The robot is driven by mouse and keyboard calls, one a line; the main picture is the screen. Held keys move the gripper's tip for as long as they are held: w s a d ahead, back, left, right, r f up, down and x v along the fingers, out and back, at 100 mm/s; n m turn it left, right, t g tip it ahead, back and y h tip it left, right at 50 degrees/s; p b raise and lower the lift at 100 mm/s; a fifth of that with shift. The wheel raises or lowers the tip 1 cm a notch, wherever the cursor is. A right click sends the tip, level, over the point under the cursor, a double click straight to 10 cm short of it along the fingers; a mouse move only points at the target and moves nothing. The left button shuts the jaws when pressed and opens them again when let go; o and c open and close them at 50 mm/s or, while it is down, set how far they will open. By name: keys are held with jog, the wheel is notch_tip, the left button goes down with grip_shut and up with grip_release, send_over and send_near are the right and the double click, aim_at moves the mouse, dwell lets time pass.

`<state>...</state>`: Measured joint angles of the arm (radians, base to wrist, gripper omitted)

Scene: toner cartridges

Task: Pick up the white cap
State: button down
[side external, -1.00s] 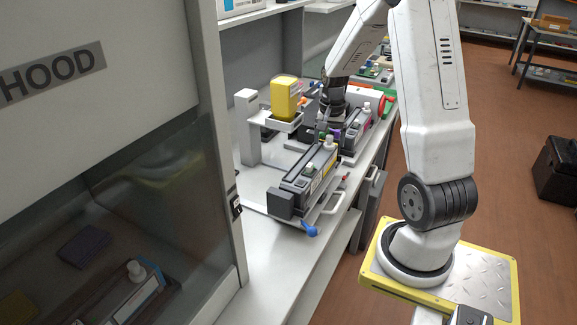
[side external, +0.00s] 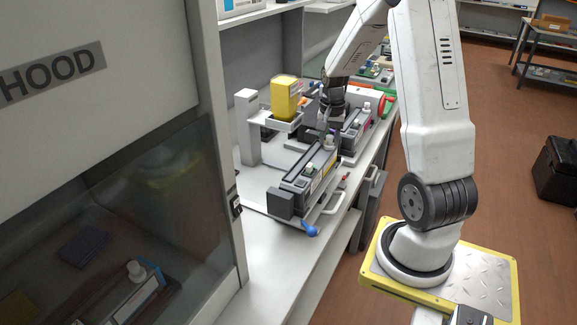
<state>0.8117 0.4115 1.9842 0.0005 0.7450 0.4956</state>
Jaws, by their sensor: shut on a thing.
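A small white cap (side external: 330,141) stands on the upper end of the nearer dark toner cartridge (side external: 309,168) on the bench. My gripper (side external: 328,132) reaches down from above with its fingertips at this cap. It is shut on the white cap, though the fingers are small and partly blend with the dark parts behind them. A second cartridge (side external: 355,130) just behind and to the right has its own white cap (side external: 367,107), apart from my gripper.

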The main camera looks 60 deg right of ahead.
jog(key=shift+r, duration=0.1)
jog(key=shift+r, duration=0.7)
jog(key=s+a+r, duration=0.8)
jog(key=s+r, duration=0.3)
jog(key=shift+a+r, duration=0.2)
jog(key=shift+s, duration=0.1)
jog(key=shift+a, duration=0.1)
dwell(0.4)
